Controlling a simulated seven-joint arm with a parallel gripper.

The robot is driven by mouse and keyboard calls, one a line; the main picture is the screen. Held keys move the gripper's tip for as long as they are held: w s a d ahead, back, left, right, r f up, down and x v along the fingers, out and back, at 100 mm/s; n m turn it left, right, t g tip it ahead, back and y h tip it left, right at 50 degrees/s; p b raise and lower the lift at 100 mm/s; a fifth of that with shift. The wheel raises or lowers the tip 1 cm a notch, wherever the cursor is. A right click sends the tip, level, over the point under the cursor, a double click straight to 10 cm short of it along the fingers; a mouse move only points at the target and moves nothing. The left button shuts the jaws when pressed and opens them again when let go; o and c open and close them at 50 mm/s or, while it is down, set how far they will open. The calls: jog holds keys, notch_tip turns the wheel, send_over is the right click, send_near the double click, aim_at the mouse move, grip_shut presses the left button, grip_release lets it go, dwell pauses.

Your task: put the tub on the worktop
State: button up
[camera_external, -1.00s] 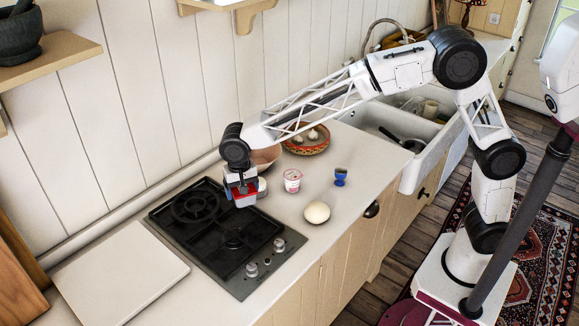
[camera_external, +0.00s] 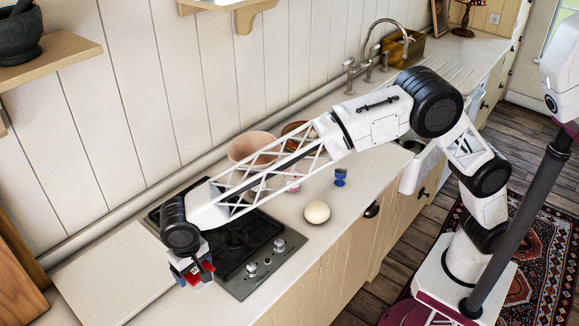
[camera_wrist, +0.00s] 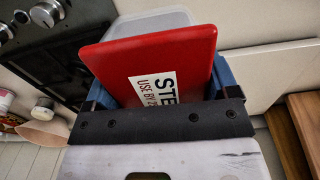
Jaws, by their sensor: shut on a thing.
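My gripper (camera_external: 190,268) is shut on a tub with a red lid (camera_external: 200,278). In the wrist view, the tub's red lid (camera_wrist: 150,50) carries a white label with black print. Its translucent body shows behind the lid, and the tub is tilted on its side between my gripper's blue fingers (camera_wrist: 160,88). The worktop (camera_external: 283,212) is pale and runs along the wall. The tub is held over the front left of the hob; its exact height above the surface cannot be told.
A black hob (camera_external: 238,250) with knobs lies right of the tub. A pale board (camera_external: 115,265) lies to the left. The worktop's front edge is close.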

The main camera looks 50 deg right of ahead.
jog(key=shift+s+a+f, duration=0.1)
jog(key=shift+s+a, duration=0.3)
jog(key=shift+a, duration=0.2)
jog(key=shift+s+a, duration=0.35)
jog(key=shift+a, duration=0.2)
send_over(199, 306)
jog(key=shift+f, duration=2.5)
jog(key=shift+f, duration=2.5)
jog(key=shift+f, duration=0.15)
jog(key=o, duration=1)
jog(key=shift+c, duration=0.2)
